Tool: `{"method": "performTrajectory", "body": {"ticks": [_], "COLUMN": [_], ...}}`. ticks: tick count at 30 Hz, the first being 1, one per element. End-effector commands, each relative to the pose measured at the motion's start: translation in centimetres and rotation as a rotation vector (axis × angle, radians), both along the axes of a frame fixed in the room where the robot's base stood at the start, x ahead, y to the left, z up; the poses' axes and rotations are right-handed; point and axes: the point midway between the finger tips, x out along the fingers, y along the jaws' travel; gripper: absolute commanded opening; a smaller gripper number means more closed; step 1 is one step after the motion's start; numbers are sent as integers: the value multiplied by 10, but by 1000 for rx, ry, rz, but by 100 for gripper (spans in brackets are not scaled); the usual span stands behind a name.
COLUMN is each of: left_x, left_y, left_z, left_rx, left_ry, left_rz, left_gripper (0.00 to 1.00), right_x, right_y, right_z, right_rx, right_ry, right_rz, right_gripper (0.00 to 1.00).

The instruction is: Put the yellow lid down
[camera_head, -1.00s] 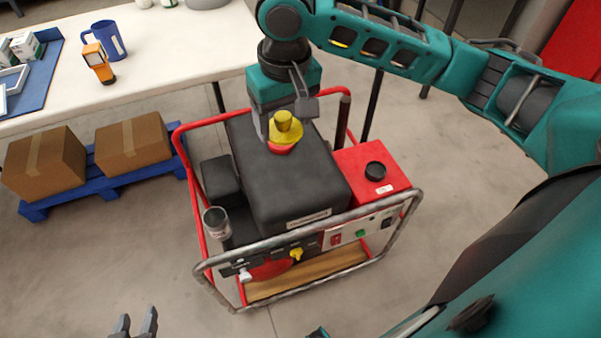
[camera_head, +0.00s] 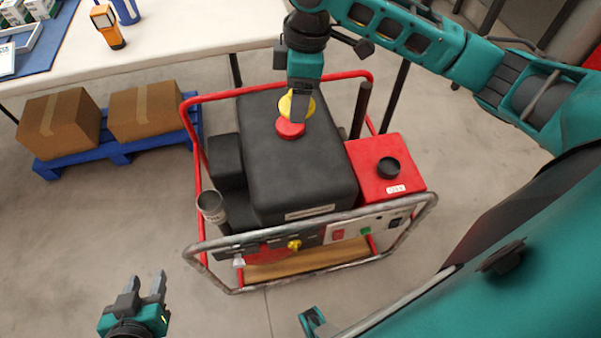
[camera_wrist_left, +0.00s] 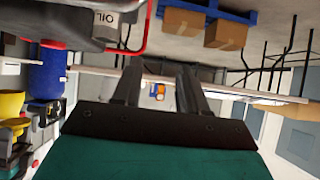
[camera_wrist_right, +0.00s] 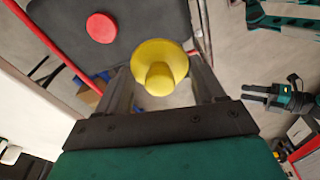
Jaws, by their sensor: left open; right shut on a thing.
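The yellow lid (camera_head: 286,106), a round disc with a knob, is held in my right gripper (camera_head: 298,112) above the black top of the machine (camera_head: 300,170). The right wrist view shows the lid (camera_wrist_right: 160,65) between the fingers, beside and apart from a red disc (camera_wrist_right: 101,28) on that top. In the head view the red disc (camera_head: 290,129) lies just in front of the lid. The gap under the lid cannot be told exactly. My left gripper (camera_head: 146,284) is open and empty, low at the front left.
The machine has a red tube frame (camera_head: 197,150) and a red box (camera_head: 385,165) with a black cap. A white table (camera_head: 190,40) stands at the back left. Cardboard boxes (camera_head: 58,123) sit on a blue pallet (camera_head: 120,150).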

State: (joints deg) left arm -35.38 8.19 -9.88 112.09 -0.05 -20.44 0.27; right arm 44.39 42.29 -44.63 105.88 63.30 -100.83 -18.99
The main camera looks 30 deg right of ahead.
Motion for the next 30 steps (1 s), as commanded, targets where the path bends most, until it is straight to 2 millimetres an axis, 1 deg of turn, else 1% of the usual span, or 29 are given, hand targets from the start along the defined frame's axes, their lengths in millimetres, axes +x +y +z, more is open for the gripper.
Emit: {"method": "performTrajectory", "body": {"ticks": [1, 3, 6, 9, 14, 16, 20, 24, 30], "left_x": [1, 2, 3, 3, 3, 3, 2, 2, 5], "left_y": [0, -1, -1, -2, -2, -2, -3, -6, -11], "left_z": [-3, -4, -5, -5, -7, -10, -18, -24, -25], "left_rx": [-1, -2, -3, -4, -5, -5, -8, -14, -25], "left_ry": [-3, -6, -7, -9, -7, -4, 5, 7, 5], "left_rz": [-1, -2, -3, -3, -4, -4, -5, -10, -17], "left_gripper": [43, 43, 43, 43, 43, 43, 43, 43, 43], "right_x": [1, 3, 5, 6, 6, 6, 6, 5, 6], "right_y": [-1, -4, -6, -8, -10, -10, -10, -10, -10], "right_z": [-8, -15, -23, -29, -36, -45, -76, -115, -165], "right_rx": [2, 1, 1, 1, 0, 0, 0, 1, -1], "right_ry": [4, 2, 1, 1, 0, 3, 4, 4, 2], "right_rz": [83, 205, 353, 464, 555, 567, 570, 570, 568], "right_gripper": [40, 40, 40, 40, 40, 40, 40, 40, 40]}}
